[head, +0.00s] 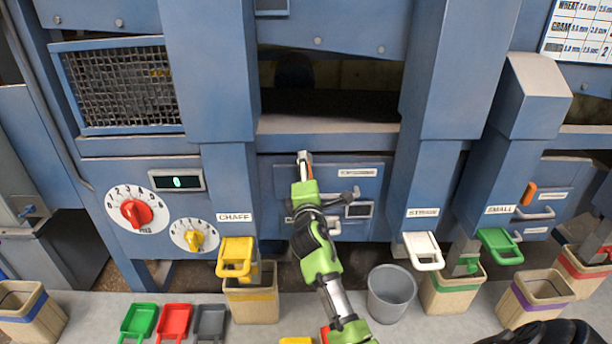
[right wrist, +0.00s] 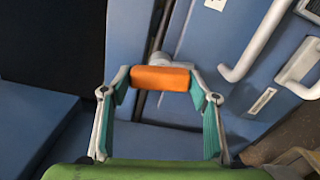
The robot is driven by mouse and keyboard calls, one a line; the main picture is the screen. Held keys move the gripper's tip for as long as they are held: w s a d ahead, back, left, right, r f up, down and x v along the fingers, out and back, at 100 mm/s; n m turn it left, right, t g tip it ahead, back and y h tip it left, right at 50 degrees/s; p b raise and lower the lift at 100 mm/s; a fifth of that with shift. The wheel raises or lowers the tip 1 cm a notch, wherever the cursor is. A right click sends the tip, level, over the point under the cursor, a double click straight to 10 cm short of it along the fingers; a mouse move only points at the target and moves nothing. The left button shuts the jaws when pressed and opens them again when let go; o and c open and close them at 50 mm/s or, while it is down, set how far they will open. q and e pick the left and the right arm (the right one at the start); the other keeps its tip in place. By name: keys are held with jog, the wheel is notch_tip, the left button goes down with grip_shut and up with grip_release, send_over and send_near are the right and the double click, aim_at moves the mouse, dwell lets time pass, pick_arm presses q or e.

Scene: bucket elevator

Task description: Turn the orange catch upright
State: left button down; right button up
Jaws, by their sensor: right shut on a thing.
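An orange catch (right wrist: 161,78) sits between the two fingertips of my right gripper (right wrist: 160,84) in the right wrist view. The fingers touch its two ends, and the grip is shut on it. Behind the catch a light grey pivot joins it to the blue panel, next to a dark vertical gap. In the head view my right gripper (head: 304,163) is at the upper left corner of the middle drawer front (head: 350,172). Only a sliver of the orange catch (head: 309,173) shows there, so its tilt is hard to tell. My left gripper is not in view.
A second orange catch (head: 528,193) is on the right drawer. The yellow catch handle (head: 235,257), white handle (head: 423,251) and green handle (head: 499,246) stick out below the chutes. A grey bucket (head: 391,293) stands on the floor. A dark opening (head: 330,90) is above the drawer.

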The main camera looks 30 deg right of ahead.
jog(key=shift+f+m+b, duration=0.1)
jog(key=shift+m+b, duration=0.2)
jog(key=shift+m, duration=0.7)
jog(key=o, duration=1.1)
jog(key=v, duration=1.2)
jog(key=shift+s, duration=0.1)
